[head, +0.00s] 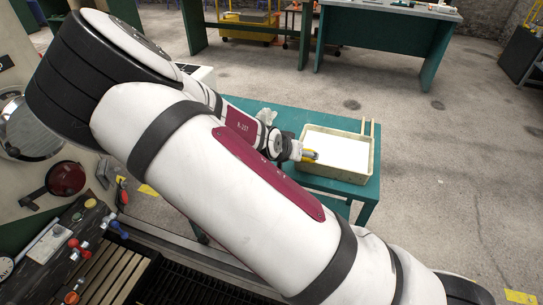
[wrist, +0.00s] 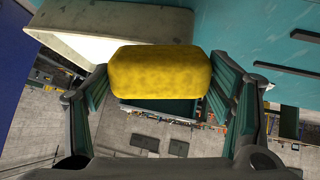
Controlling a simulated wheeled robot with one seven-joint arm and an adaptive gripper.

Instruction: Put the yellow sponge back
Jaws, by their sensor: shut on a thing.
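The yellow sponge (wrist: 160,72) is held between the two fingers of my gripper (wrist: 160,84) in the wrist view. The fingers press on its left and right ends. In the head view a bit of the sponge (head: 310,155) shows at the tip of my gripper (head: 298,152), beside the left side of a cream tray (head: 335,178) with a white inside. The tray stands on a teal table (head: 285,122). In the wrist view the tray (wrist: 75,45) lies behind the sponge at the upper left. I cannot tell how high the sponge is above the tray.
Two thin wooden strips (head: 369,130) stick out at the tray's far right. A larger teal workbench (head: 375,35) stands at the back. A control panel with colored knobs (head: 85,225) is at the left. The concrete floor (head: 440,150) right of the table is clear.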

